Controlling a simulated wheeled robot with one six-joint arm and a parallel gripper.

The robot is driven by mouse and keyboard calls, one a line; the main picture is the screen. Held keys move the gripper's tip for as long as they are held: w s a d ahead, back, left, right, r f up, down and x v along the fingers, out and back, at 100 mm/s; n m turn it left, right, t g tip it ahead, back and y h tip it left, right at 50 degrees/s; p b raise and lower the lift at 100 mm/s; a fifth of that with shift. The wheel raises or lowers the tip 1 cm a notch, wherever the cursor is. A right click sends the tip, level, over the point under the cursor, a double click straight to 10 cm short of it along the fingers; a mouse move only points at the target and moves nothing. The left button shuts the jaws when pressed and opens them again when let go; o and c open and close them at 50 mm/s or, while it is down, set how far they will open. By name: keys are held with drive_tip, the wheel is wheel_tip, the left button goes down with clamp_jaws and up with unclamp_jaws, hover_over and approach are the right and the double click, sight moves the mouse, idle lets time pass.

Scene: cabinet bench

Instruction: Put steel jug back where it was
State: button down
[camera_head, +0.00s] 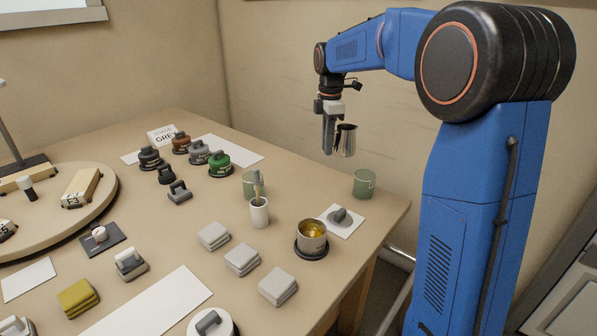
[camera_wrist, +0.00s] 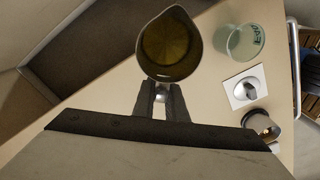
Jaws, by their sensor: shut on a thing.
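The steel jug (camera_head: 346,141) is a small shiny metal vessel, held upright in the air above the back right part of the table. My gripper (camera_head: 331,132) is shut on it from the left side. In the wrist view the jug (camera_wrist: 169,18) opens toward the camera and its inside looks brownish yellow. The fingertips (camera_wrist: 161,96) meet at the jug's near side, at its handle or wall; I cannot tell which. Nothing is seen touching the jug from below.
A green glass (camera_head: 363,183) stands near the right table edge. A white card (camera_head: 327,213) with a grey lidded piece lies in front of it. A metal cup of yellow liquid (camera_head: 311,241) stands on a dark base. Several weights (camera_head: 220,163) and a second green glass (camera_head: 247,183) stand left.

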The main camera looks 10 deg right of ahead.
sight(290, 178)
drive_tip(key=a+r+n, duration=0.3)
drive_tip(key=a+n, duration=0.5)
drive_tip(key=a, duration=0.4)
drive_tip(key=shift+w+f, duration=0.2)
drive_tip(key=shift+f, duration=4.95)
drive_tip(key=shift+f, duration=0.1)
drive_tip(key=c, duration=1.8)
unclamp_jaws()
wheel_tip(290, 178, up, 12)
